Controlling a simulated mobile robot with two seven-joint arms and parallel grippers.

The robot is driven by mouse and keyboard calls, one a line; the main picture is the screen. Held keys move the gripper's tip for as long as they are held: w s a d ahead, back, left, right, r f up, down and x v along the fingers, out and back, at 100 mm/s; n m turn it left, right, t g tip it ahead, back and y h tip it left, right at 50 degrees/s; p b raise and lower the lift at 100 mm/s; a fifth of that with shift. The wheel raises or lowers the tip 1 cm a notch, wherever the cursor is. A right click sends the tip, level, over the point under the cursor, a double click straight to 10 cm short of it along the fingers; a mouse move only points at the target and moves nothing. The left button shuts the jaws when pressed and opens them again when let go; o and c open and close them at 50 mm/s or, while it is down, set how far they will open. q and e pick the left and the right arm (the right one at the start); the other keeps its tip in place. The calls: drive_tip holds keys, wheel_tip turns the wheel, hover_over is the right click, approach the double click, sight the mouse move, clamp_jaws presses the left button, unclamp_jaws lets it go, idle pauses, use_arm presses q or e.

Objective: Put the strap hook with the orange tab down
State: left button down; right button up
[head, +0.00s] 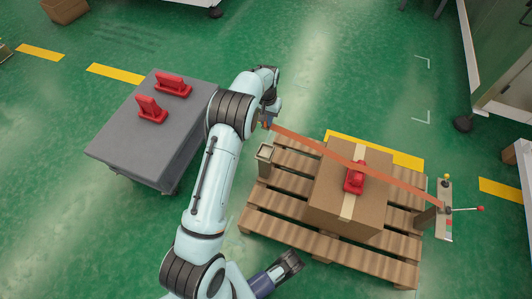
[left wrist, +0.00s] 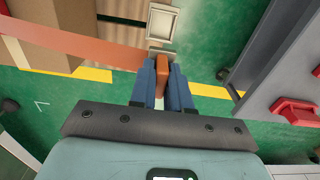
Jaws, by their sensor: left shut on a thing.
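My left gripper (head: 267,122) is above the far left corner of the pallet. In the left wrist view its blue fingers (left wrist: 163,92) are shut on the orange tab (left wrist: 165,72) of the strap hook; the hook itself is mostly hidden. The orange strap (head: 315,144) runs taut from the gripper over the carton (head: 325,197) to a lever post (head: 445,210) on the right. It also shows in the left wrist view (left wrist: 70,48). A pale square-topped post (head: 265,153) stands at the pallet's left, apart from the gripper. My right gripper (head: 289,263) is low, near the pallet's front; its opening is unclear.
The wooden pallet (head: 272,228) bears the carton, with a red clamp-like piece (head: 355,178) on top. A grey cart (head: 125,140) at left holds two red pieces (head: 152,109). Green floor lies clear between cart and pallet.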

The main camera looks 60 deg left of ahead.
use_arm(q)
drive_tip(key=f+b, duration=0.2)
drive_tip(key=f, duration=0.5)
drive_tip(key=f+b, duration=0.2)
drive_tip(key=f, duration=0.6)
drive_tip(key=shift+s+a+f, duration=0.1)
drive_tip(key=shift+a+f, duration=0.1)
drive_tip(key=shift+f, duration=0.05)
drive_tip(key=shift+f+b, duration=0.65)
drive_tip(key=shift+f, duration=1.6)
use_arm(e)
drive_tip(key=s+d+f+g, duration=0.1)
drive_tip(key=s+f+g, duration=0.2)
drive_tip(key=s+f, duration=0.3)
drive_tip(key=s, duration=0.4)
drive_tip(key=shift+d+f+m+g, duration=0.15)
drive_tip(key=shift+f+m+g, duration=0.15)
drive_tip(key=shift+f, duration=0.1)
use_arm(q)
drive_tip(key=c, duration=1.4)
unclamp_jaws()
drive_tip(key=shift+f, duration=0.1)
wheel_tip(320, 180, up, 12)
drive_tip(key=p, duration=0.3)
use_arm(e)
drive_tip(key=w+r+t, duration=0.2)
drive_tip(key=w+r, duration=0.1)
drive_tip(key=w, duration=0.3)
drive_tip(key=shift+a+r, duration=0.2)
drive_tip(key=shift+a, duration=0.2)
